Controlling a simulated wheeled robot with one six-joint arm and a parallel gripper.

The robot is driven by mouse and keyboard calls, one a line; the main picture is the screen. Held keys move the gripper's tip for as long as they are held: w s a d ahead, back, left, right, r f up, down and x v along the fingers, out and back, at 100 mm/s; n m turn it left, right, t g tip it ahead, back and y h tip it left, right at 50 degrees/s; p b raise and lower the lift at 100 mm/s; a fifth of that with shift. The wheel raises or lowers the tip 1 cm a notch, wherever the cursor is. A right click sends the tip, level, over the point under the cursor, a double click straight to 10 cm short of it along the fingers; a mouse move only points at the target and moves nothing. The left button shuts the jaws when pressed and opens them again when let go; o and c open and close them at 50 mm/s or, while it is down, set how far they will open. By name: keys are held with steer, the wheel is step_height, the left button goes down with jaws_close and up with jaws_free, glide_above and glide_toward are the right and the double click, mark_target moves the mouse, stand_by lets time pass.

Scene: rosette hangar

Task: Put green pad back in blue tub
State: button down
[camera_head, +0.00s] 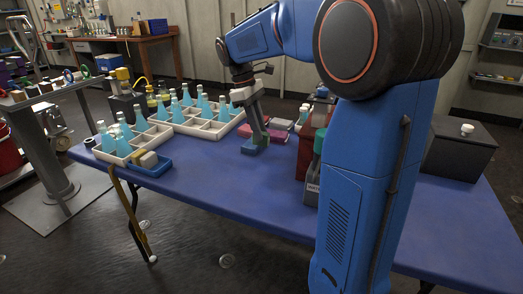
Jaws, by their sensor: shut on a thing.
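My gripper (259,137) points down over the middle of the blue table and is shut on a small blue-green pad (252,148). The pad is at or just above the table top; I cannot tell if it touches. A small blue tub (152,171) sits near the table's front left edge, well to the left of my gripper. A yellowish block and a whitish block show in the tub. The pad's upper side is partly hidden by the fingers.
White divided crates (215,134) with several teal flasks (140,121) stand behind and left. A dark box (458,155) stands far right. The table (215,180) is clear in front.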

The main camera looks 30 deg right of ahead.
steer(key=shift+f, duration=3.5)
steer(key=shift+f, duration=0.1)
steer(key=c, duration=1.6)
jaws_free()
